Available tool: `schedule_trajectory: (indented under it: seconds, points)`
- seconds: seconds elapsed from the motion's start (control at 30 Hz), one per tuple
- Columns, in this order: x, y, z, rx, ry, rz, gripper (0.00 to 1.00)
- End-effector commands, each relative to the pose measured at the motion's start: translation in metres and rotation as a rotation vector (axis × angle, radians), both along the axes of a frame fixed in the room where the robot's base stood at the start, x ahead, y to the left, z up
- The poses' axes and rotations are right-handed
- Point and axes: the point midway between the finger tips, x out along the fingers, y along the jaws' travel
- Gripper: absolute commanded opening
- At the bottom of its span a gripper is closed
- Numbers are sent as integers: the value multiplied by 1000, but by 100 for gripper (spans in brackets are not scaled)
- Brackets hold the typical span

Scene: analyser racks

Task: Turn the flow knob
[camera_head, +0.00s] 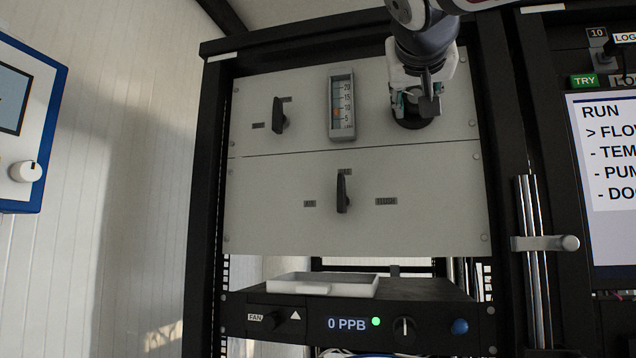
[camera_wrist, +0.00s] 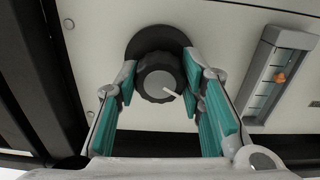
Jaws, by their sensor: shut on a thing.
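The flow knob is a round black ribbed knob (camera_wrist: 160,78) with a grey centre and a white pointer line, set on a dark round base. In the wrist view its pointer aims to the lower right. My gripper (camera_wrist: 162,88) has its teal-padded fingers on both sides of the knob, shut on it. In the head view my gripper (camera_head: 418,100) is at the panel's upper right and hides most of the knob; its dark base (camera_head: 412,123) shows below.
The pale panel (camera_head: 280,190) carries two black lever handles, one upper left (camera_head: 278,115) and one lower middle (camera_head: 343,192). Below is a black unit reading 0 PPB (camera_head: 347,324) with a white tray (camera_head: 322,285) on top. A screen (camera_head: 606,180) stands right, listing FLOW.

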Motion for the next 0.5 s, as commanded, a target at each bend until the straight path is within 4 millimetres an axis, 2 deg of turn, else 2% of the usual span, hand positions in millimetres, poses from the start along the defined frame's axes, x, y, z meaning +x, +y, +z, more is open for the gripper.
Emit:
schedule_trajectory:
  seconds: [0.23,0.5]
  points:
    - [0,1,0,-151,49,2,8]
    - [0,0,0,-172,56,1,8]
